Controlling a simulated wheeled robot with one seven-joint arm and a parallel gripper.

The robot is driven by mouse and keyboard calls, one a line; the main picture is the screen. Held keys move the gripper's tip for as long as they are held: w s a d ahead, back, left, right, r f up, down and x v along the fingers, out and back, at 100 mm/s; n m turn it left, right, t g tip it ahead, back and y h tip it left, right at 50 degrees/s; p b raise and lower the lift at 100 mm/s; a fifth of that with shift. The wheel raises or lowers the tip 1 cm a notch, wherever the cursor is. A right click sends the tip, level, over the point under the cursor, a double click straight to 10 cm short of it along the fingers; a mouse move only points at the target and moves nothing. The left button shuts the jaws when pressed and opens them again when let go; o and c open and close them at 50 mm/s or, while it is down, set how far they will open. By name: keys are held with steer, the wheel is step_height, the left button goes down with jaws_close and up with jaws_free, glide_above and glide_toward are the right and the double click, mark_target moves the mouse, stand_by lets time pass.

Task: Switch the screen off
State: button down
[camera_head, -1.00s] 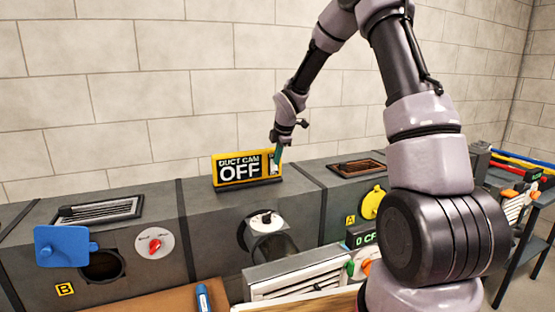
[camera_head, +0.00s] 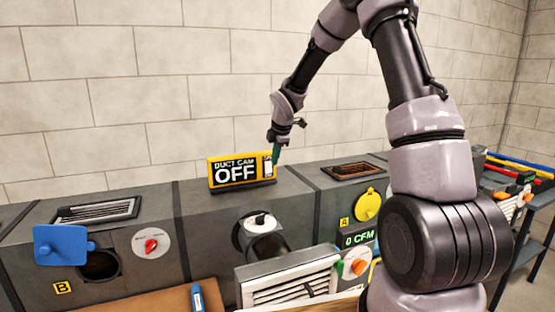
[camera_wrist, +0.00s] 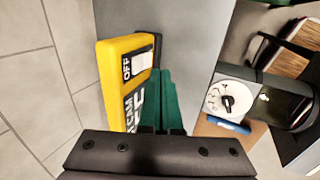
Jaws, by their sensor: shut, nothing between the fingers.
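The yellow-framed screen (camera_head: 237,173) stands on top of the grey duct and reads "DUCT CAM OFF". Its white rocker switch (camera_head: 267,166) is on the right of its face, and in the wrist view the switch (camera_wrist: 142,62) shows beside an "OFF" label. My gripper (camera_head: 277,153) is at the right end of the screen, its green fingers shut and empty. In the wrist view the fingers (camera_wrist: 158,100) are close to the screen's face, just below the switch. I cannot tell whether they touch it.
A blue plate (camera_head: 62,246) covers part of a port at left, near a red knob (camera_head: 151,246). A round port with a white cap (camera_head: 259,221) is below the screen. A white filter (camera_head: 290,282) stands in front. The wall is close behind.

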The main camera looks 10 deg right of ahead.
steer(key=w+r+v, duration=0.1)
steer(key=v, duration=0.9)
steer(key=shift+w+a, duration=0.15)
steer(key=shift+w, duration=0.25)
steer(key=s+d+r+m, duration=0.2)
steer(key=s+r+m, duration=0.1)
steer(key=s+m, duration=0.5)
steer(key=s+d+r+m+t, duration=0.1)
steer(key=s+r+m, duration=0.3)
steer(key=s+m, duration=0.4)
steer(key=s+d+r+m+t+y, duration=0.1)
steer(key=s+d+r+m, duration=0.3)
steer(key=s, duration=1.4)
steer(key=m, duration=0.4)
steer(key=shift+s, duration=0.2)
steer(key=shift+r, duration=0.15)
